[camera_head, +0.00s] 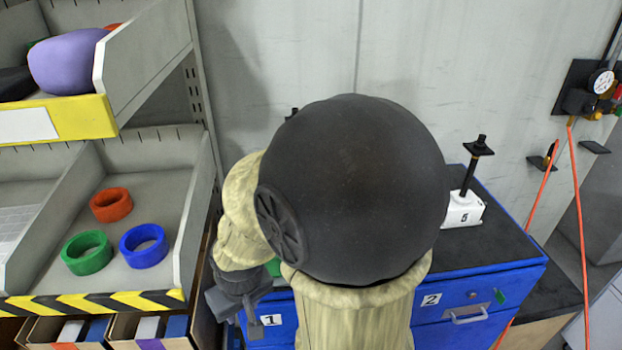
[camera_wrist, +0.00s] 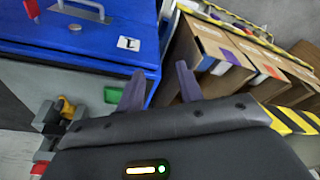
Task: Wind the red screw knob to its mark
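I cannot make out a red screw knob in either view; my dark arm joint covers much of the blue cabinet's top. One screw jack (camera_head: 462,208) stands on the cabinet's right side, with a white base marked 5, a black screw and a black top. A small dark tip (camera_head: 293,113) shows just behind my arm, too hidden to identify. My gripper (camera_head: 238,294) hangs low at the left front of the cabinet. In the wrist view my gripper (camera_wrist: 160,82) has its two fingers apart with nothing between them, near the cabinet's corner.
The blue cabinet (camera_head: 500,272) has drawers labelled 1 and 2, with handles. At left a grey shelf (camera_head: 182,215) holds red, green and blue rings; cardboard boxes (camera_wrist: 215,48) sit below. A gauge (camera_head: 601,81) and orange hoses are at the right wall.

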